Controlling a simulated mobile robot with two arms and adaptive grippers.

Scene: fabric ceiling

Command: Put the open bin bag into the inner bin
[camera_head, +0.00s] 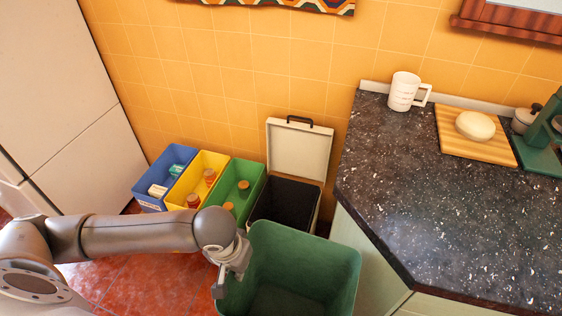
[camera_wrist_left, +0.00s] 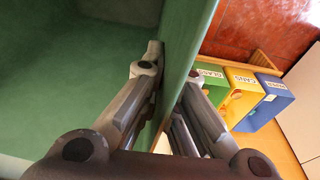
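The open bin bag (camera_head: 305,258) is a green, box-shaped, open-topped thing at the bottom centre of the head view. Its green wall also fills the left of the left wrist view (camera_wrist_left: 60,70). My left gripper (camera_head: 228,280) is at its left wall. In the left wrist view the fingers (camera_wrist_left: 172,80) lie on either side of that wall, closed on it. A pale bin with its lid raised stands behind the bag, and its dark inner bin (camera_head: 286,200) is open at the top. The bag hides the bin's lower front. My right gripper is not in view.
Blue (camera_head: 150,202), yellow (camera_head: 183,184) and green (camera_head: 222,190) sorting bins holding small items stand left of the pale bin. A dark speckled counter (camera_head: 420,190) is close on the right, with a white mug (camera_head: 403,92) and a wooden board (camera_head: 452,138).

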